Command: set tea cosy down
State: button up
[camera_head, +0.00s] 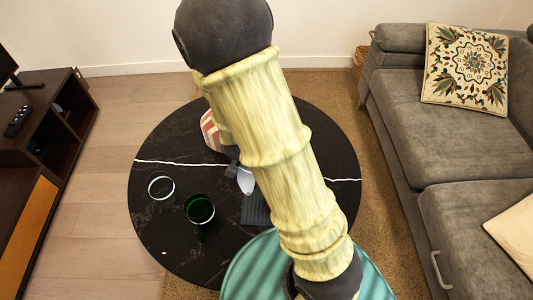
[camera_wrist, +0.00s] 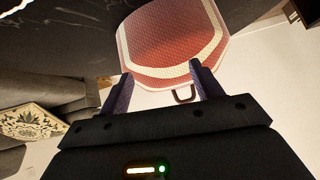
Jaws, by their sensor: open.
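The tea cosy (camera_wrist: 170,35) is red and pink with pale bands and a small dark loop. It stands on the black table in the wrist view, which looks upside down. In the head view the striped tea cosy (camera_head: 209,131) shows at the table's far side, partly hidden behind my arm. My gripper (camera_wrist: 162,75) is open. Its two fingers point at the cosy, with the loop between them in the picture. I cannot tell whether either finger touches the cosy. In the head view my arm hides most of the gripper.
The round black table (camera_head: 150,225) also holds a white-rimmed cup (camera_head: 160,187), a dark green glass (camera_head: 199,210) and a dark ribbed item (camera_head: 255,210). A teal ribbed round surface (camera_head: 250,270) is at the front. A grey sofa (camera_head: 430,130) is right, a dark cabinet (camera_head: 40,135) left.

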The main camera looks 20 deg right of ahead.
jog(key=s+d+r+n+g+y, duration=0.1)
jog(key=s+r+n+g, duration=0.1)
jog(key=s, duration=0.5)
jog(key=s+d+r+n+g+y, duration=0.1)
jog(key=s+r+n+g, duration=0.1)
jog(key=s+r, duration=0.3)
jog(key=shift+s+d+r+n+g, duration=0.15)
jog(key=shift+s+d+n+g, duration=0.2)
jog(key=shift+s+g, duration=0.6)
